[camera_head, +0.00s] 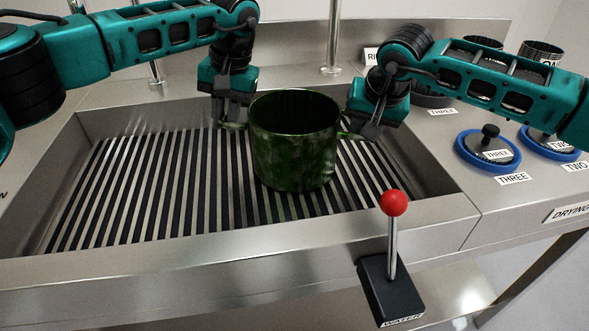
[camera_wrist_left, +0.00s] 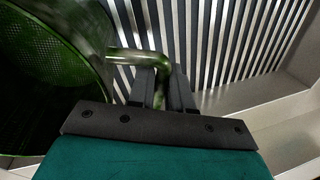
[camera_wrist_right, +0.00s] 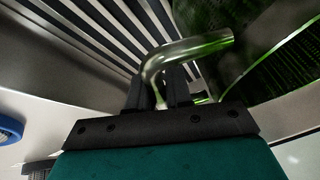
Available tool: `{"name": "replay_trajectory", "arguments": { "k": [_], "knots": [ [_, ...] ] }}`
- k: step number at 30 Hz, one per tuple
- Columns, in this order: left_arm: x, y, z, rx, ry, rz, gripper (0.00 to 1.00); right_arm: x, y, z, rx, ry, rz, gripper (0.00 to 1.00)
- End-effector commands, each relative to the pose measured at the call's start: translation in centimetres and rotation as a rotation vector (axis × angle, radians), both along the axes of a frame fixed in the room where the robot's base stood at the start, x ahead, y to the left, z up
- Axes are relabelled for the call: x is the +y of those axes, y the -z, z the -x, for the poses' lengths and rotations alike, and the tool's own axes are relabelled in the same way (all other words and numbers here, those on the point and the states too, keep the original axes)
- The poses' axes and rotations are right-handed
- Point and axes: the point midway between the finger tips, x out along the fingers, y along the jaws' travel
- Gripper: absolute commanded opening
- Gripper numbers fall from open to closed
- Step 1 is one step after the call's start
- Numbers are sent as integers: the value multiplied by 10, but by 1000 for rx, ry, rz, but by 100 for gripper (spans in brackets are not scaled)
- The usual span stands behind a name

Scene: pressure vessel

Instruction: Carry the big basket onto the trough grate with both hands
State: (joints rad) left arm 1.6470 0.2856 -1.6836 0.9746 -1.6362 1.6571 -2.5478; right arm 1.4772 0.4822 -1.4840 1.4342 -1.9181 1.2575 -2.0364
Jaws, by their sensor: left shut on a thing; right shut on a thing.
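The big dark green basket (camera_head: 293,150) is upright over the right half of the trough grate (camera_head: 150,185) in the head view. I cannot tell whether its bottom touches the bars. My left gripper (camera_head: 230,118) is shut on the basket's left handle, a bent green tube (camera_wrist_left: 135,60) in the left wrist view. My right gripper (camera_head: 362,128) is shut on the right handle (camera_wrist_right: 185,50), seen in the right wrist view. The basket's mesh wall shows beside the jaws in both wrist views (camera_wrist_left: 45,80) (camera_wrist_right: 285,75).
A lever with a red knob (camera_head: 393,203) stands on a black base labelled WATER at the trough's front. Blue-rimmed lids (camera_head: 487,152) marked THREE and TWO lie on the right counter. Small dark baskets stand behind them. The grate's left half is clear.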

Motion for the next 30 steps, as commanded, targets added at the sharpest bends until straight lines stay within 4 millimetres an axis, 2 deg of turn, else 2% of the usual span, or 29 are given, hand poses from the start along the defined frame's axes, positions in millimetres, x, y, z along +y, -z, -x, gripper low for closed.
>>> {"name": "replay_trajectory", "arguments": {
  "k": [2, 3, 10, 20, 23, 30],
  "knots": [
    [2, 6, -1, -2, -5, -4, 0, -2, 6, -1, -2, 4, 2, 0],
    [2, 4, -1, 0, -5, -4, 22, -2, 5, -1, 0, 5, 3, 22],
    [1, 4, 0, -1, -2, -2, 44, -1, 4, 0, 1, 2, 2, 44],
    [-1, -2, 0, -2, -1, 0, 45, 0, 4, 0, 0, 0, 1, 45],
    [-4, -15, 0, -3, 1, -1, 45, 0, 4, 0, 0, 0, 0, 45],
    [-15, -65, 0, -5, -2, -1, 45, 0, 4, 0, 0, 0, 0, 45]
  ]
}}
